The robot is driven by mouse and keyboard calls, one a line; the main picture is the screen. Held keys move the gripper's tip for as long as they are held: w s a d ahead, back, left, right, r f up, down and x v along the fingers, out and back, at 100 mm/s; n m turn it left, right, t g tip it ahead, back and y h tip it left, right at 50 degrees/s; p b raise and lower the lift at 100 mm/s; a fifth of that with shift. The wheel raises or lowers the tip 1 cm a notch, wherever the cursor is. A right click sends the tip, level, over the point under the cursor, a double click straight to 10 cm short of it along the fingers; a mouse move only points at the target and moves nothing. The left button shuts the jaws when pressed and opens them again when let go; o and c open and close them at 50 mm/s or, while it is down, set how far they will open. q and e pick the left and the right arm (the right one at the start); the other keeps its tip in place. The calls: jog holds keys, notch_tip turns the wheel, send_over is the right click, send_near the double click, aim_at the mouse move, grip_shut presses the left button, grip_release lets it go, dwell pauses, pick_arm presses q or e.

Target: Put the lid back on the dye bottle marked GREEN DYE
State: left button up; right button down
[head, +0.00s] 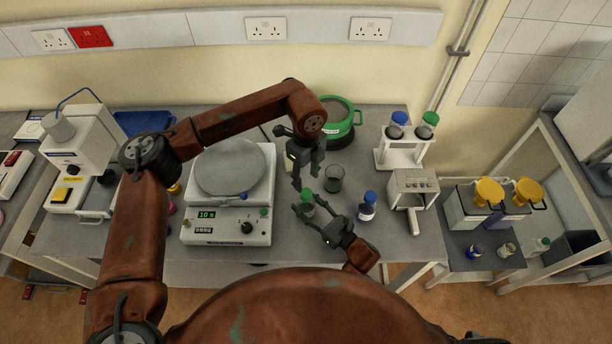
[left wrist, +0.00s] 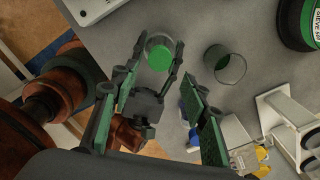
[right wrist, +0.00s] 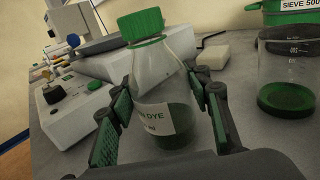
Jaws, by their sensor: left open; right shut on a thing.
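The dye bottle (right wrist: 165,112) is clear with dark green liquid, and its label partly reads "DYE". Its green lid (right wrist: 141,24) sits on the neck; whether it is screwed tight I cannot tell. The lid also shows from above in the left wrist view (left wrist: 159,57) and in the head view (head: 307,197). My right gripper (head: 314,213) is shut around the bottle's body, which stands about upright at the bench front. My left gripper (head: 306,178) is open and empty, pointing down just behind and above the lid, apart from it.
A glass beaker (head: 334,180) with green residue stands close behind right. A blue-capped bottle (head: 367,207) stands to the right. A balance-like device (head: 228,222) is left, a green sieve (head: 340,122) behind, and a white rack (head: 400,153) back right.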

aim_at(306, 193)
pick_arm(q)
jog(key=n, duration=0.4)
jog(key=shift+r, duration=0.1)
jog(key=shift+f, duration=4.05)
jog(key=shift+c, duration=0.7)
